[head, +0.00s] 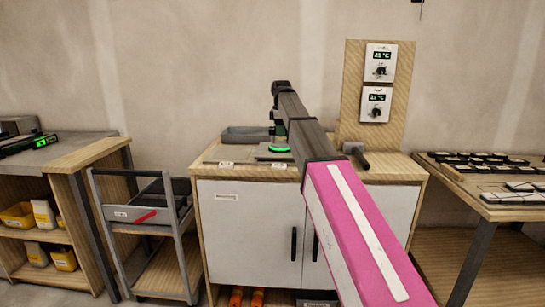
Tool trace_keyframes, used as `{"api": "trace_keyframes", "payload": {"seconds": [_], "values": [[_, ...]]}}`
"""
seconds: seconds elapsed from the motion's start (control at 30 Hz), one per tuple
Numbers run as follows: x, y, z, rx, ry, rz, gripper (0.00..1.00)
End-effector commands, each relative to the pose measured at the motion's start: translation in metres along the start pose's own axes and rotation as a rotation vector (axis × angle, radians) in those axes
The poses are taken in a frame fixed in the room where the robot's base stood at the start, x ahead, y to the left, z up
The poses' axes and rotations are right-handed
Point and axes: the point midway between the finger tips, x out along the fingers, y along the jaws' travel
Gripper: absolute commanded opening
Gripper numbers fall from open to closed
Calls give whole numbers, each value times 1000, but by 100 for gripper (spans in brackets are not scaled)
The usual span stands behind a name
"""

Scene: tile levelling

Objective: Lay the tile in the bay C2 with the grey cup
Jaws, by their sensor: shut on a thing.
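My gripper (279,130) points down over the worktop of the white cabinet, small and mostly hidden behind my dark arm links. It is shut on what looks like the grey cup, with a lit green ring (279,149) at its lower end. A flat grey plate (265,157), perhaps the tile or a bay, lies right under the ring. I cannot tell whether the ring touches it. Another flat grey plate (222,153) lies to the left. Small white labels (226,162) sit along the front edge, too small to read, so I cannot pick out C2.
A grey tray (246,134) stands at the back of the worktop. A dark handled tool (357,155) lies at its right, under a board with two dials (376,104). A table with dark and white tiles (480,160) is at right. A grey trolley (147,215) stands at left.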

Motion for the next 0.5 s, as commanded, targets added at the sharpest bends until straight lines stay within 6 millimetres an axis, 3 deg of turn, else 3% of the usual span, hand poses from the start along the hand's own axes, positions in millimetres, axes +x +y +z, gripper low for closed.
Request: {"api": "trace_keyframes", "payload": {"seconds": [0.5], "values": [[4,0,0,0,0,1,0]]}}
